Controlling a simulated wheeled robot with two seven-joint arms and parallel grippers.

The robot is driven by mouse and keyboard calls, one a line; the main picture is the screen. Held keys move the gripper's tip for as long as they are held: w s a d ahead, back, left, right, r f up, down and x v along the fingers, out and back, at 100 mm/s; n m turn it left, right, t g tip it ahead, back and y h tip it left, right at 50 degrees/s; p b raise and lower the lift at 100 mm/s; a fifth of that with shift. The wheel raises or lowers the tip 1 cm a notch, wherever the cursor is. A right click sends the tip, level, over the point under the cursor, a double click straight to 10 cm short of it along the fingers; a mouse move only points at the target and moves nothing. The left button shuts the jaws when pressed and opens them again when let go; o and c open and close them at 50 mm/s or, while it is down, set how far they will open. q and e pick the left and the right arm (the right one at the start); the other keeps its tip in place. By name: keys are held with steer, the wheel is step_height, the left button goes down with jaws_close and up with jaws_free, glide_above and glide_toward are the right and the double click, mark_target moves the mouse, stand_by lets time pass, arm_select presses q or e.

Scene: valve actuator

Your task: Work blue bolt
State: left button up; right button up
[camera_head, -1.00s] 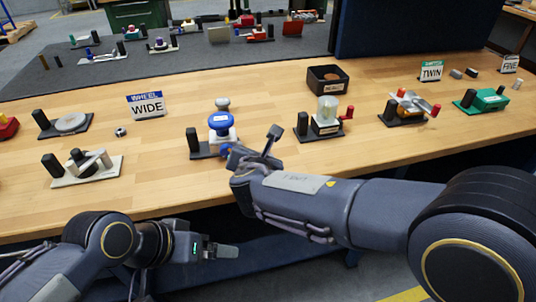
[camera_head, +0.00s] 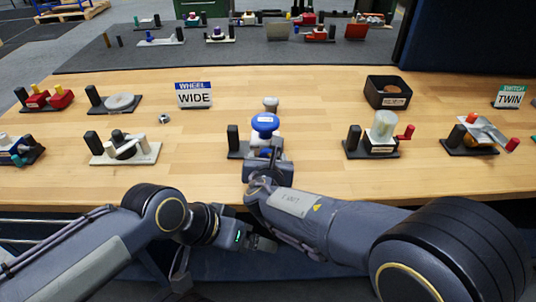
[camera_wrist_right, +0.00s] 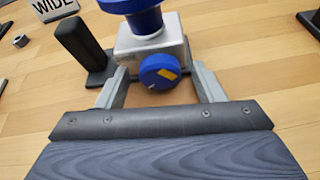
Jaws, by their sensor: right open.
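The valve unit with blue parts stands on the wooden table in the middle of the head view. Its blue top wheel (camera_head: 265,122) sits above a silver body (camera_wrist_right: 150,38). A round blue bolt knob (camera_wrist_right: 160,71) with a yellow mark sticks out of the body's front. My right gripper (camera_head: 264,152) is at the front of this unit. In the right wrist view its open fingers (camera_wrist_right: 160,88) stand on either side of the blue bolt, with gaps visible. My left gripper (camera_head: 262,243) is low, in front of the table edge, away from the unit; its jaw state is unclear.
A black post (camera_head: 233,140) stands just left of the unit. A unit with a clear cap (camera_head: 383,125) is to the right and a white-based unit (camera_head: 143,150) to the left. A WIDE sign (camera_head: 194,97) and a black bin (camera_head: 387,92) stand behind.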

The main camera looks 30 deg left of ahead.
steer(key=shift+s+r, duration=0.1)
steer(key=shift+c, duration=0.3)
steer(key=c, duration=0.9)
steer(key=m+y+b, duration=0.1)
steer(key=b, duration=0.5)
steer(key=m+y+b, duration=0.1)
steer(key=m+b, duration=0.1)
steer(key=b, duration=0.4)
steer(key=shift+d+f+g, duration=0.2)
steer(key=shift+f+g, duration=0.15)
steer(key=shift+g, duration=0.05)
steer(key=shift+r+m+y+b, duration=0.2)
steer(key=shift+m+y+b, duration=0.1)
steer(key=shift+m+b, duration=0.3)
steer(key=o, duration=0.9)
steer(key=shift+o, duration=0.3)
steer(key=shift+f, duration=0.1)
steer(key=shift+d, duration=0.1)
